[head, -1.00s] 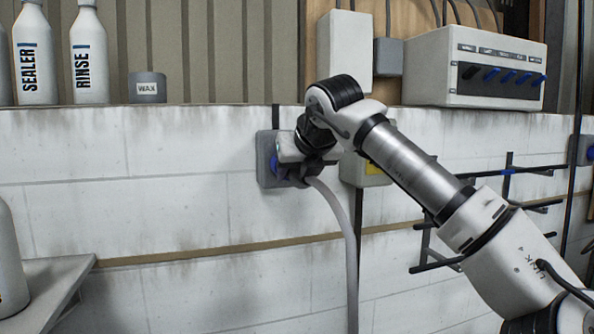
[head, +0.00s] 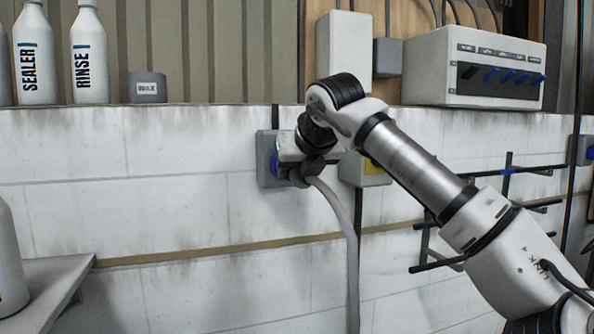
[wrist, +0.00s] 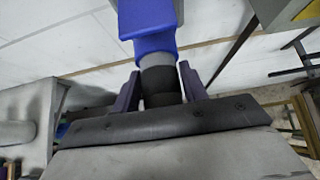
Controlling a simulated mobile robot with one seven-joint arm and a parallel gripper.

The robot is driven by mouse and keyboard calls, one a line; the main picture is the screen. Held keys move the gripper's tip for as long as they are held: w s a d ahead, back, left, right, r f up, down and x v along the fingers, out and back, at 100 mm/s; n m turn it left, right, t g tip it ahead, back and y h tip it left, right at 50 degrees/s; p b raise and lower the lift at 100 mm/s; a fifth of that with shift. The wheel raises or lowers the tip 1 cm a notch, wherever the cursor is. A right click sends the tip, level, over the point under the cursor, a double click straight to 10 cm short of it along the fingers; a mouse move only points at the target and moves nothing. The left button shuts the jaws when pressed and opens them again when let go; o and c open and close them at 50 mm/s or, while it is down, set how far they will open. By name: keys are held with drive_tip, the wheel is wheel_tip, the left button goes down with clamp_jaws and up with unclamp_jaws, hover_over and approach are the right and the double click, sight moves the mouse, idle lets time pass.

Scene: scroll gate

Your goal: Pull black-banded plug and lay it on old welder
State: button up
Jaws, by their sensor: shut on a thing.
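The plug with a black band (wrist: 160,82) sits between the two fingers of my gripper (wrist: 158,76) in the wrist view, and the gripper is shut on it. A blue body (wrist: 147,32) lies in line just beyond the band. In the head view my gripper (head: 300,172) is up against a grey wall socket box (head: 266,178) with a blue part (head: 274,161) at its face. A grey cable (head: 345,225) hangs down from the gripper. My gripper hides most of the plug there; whether it is still seated cannot be told. I cannot make out an old welder.
Bottles and a wax tin (head: 147,88) stand on the wall ledge. A white switch box (head: 473,68) is at upper right. A black rack (head: 437,262) sticks out from the wall behind my arm. A grey shelf (head: 48,285) with a bottle is at lower left.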

sight(297, 172)
drive_tip(key=shift+s+d+b, duration=0.25)
drive_tip(key=shift+s+b, duration=0.15)
drive_tip(key=shift+s, duration=0.3)
drive_tip(key=shift+s+d+b, duration=0.2)
drive_tip(key=shift+s+b, duration=0.25)
drive_tip(key=shift+s, duration=0.2)
drive_tip(key=shift+s+d+b, duration=0.25)
drive_tip(key=shift+s+b, duration=0.15)
drive_tip(key=shift+s, duration=0.3)
